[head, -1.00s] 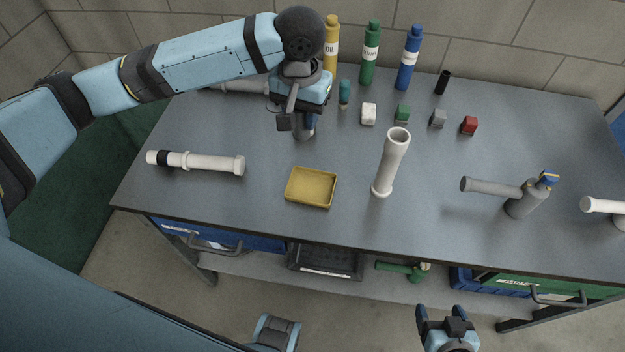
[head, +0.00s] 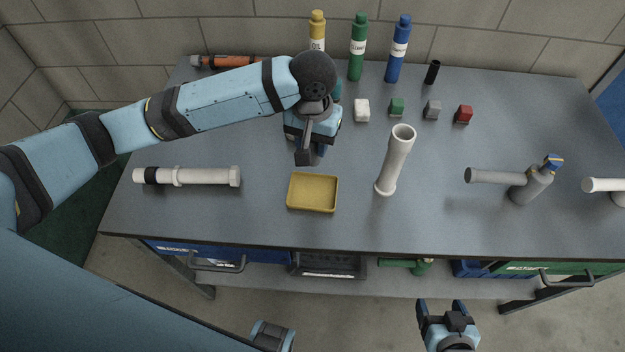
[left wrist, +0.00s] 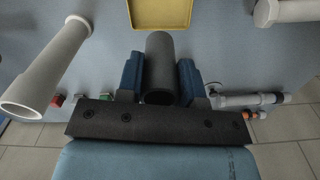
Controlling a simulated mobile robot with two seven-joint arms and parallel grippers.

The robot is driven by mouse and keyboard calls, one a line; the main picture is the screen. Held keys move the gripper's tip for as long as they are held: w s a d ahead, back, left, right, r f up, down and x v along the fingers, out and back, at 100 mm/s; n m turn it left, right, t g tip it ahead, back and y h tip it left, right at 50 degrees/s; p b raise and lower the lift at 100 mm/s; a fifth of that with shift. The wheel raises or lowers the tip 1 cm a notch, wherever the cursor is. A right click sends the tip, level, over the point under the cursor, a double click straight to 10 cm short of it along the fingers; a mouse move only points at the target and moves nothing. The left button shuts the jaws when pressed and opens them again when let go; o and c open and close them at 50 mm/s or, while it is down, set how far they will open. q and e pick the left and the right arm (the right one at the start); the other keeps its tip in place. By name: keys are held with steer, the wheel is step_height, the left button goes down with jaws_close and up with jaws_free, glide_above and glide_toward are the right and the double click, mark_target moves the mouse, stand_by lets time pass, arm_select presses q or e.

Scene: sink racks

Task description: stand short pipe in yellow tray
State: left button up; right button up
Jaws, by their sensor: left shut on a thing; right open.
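My left gripper (head: 308,155) is shut on the short pipe (left wrist: 160,62), a dark grey tube seen between the blue fingers in the left wrist view, one open end toward the camera. In the head view the gripper mostly hides the pipe. The yellow tray (head: 313,193) is a shallow, empty rectangular tray on the table. The gripper is just behind its far edge, above the table; the gap below the pipe cannot be judged. The tray also shows at the top of the left wrist view (left wrist: 160,14). My right gripper (head: 448,312) is open and empty in front of the table.
A tall white pipe (head: 394,165) stands right of the tray. A white pipe with a black band (head: 195,176) lies to the left. Small blocks (head: 397,107) and bottles (head: 357,50) stand behind. A grey pipe fitting (head: 520,183) is at the right.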

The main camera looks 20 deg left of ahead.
arm_select(q)
step_height(320, 180, down, 13)
steer(key=shift+f, duration=0.2)
stand_by(0.4)
steer(key=o, duration=0.9)
steer(key=shift+f, duration=0.1)
steer(key=shift+r, duration=0.2)
step_height(320, 180, up, 12)
steer(key=shift+f, duration=0.1)
